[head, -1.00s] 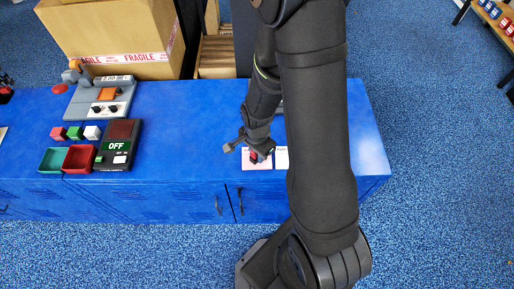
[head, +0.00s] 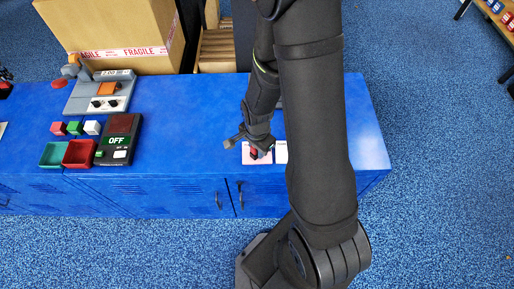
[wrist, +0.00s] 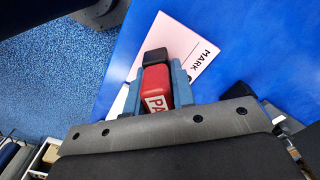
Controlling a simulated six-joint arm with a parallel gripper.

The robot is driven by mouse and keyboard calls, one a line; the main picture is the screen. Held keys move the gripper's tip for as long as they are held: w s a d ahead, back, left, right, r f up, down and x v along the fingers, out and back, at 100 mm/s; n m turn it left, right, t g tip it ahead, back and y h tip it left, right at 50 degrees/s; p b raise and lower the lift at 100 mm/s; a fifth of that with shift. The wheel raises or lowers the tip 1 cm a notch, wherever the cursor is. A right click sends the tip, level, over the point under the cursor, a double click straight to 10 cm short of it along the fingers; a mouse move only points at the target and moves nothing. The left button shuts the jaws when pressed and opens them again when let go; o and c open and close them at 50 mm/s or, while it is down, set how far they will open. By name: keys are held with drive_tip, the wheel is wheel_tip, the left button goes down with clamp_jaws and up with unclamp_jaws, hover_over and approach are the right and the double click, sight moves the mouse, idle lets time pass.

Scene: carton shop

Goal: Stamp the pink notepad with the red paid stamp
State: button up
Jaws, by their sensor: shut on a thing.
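My gripper (head: 259,150) is at the front edge of the blue bench, over the pink notepad (head: 248,160). In the wrist view its fingers are shut on the red paid stamp (wrist: 155,88), whose label reads "PA". The pink notepad (wrist: 195,68) lies beneath the stamp and shows printed letters "MARK" along its edge. A white notepad (head: 281,157) lies just right of the pink one, partly behind my arm. The underside of the stamp is hidden, so I cannot tell whether it touches the paper.
On the blue bench (head: 190,120) to the left are a green tray (head: 55,155), a red tray (head: 79,154), a dark device marked "OFF" (head: 117,140), small coloured blocks (head: 74,128) and a grey control panel (head: 98,92). A cardboard carton (head: 110,30) stands behind. The bench middle is clear.

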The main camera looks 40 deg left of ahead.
drive_tip(key=shift+f, duration=0.55)
idle(1.1)
drive_tip(key=shift+r, duration=3.55)
drive_tip(key=shift+w, duration=0.1)
